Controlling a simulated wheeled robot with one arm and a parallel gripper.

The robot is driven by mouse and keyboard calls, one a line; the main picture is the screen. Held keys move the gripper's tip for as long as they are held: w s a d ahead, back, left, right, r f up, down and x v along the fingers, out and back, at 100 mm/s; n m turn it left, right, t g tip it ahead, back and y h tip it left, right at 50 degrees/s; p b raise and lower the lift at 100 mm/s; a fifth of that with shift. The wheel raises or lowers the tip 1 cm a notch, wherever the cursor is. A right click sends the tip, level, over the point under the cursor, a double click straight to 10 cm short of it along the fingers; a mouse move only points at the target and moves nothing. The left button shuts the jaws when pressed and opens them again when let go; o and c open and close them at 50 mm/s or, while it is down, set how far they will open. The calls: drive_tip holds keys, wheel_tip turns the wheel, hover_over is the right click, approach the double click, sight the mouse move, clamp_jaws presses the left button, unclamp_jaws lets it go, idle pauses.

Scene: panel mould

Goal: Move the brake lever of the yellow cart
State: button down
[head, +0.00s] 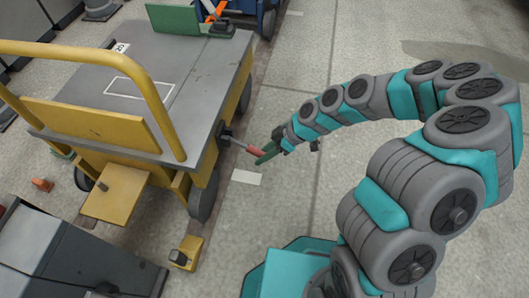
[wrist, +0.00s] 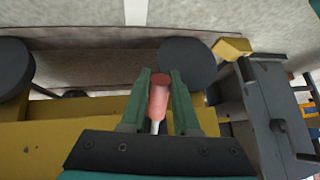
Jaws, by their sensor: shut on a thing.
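The yellow cart (head: 150,139) stands at the left in the head view, with a grey deck and a yellow push rail. Its brake lever (head: 240,146) has a red grip and sticks out from a dark mount on the cart's right side. My gripper (head: 262,153) is at the outer end of the lever. In the wrist view the red grip (wrist: 158,98) lies between the two green fingers of my gripper (wrist: 160,82), which is shut on it. The cart's yellow side (wrist: 75,135) and dark wheels show behind the fingers.
A blue cart (head: 240,14) is behind. Open floor lies right of the cart.

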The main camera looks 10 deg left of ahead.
drive_tip(key=c, duration=0.6)
unclamp_jaws()
drive_tip(key=shift+c, duration=0.2)
drive_tip(key=v, duration=0.7)
drive_tip(key=shift+d+r+p, duration=0.2)
drive_tip(key=shift+r+p, duration=0.05)
drive_tip(key=shift+p, duration=0.2)
drive_tip(key=shift+w+r, duration=0.1)
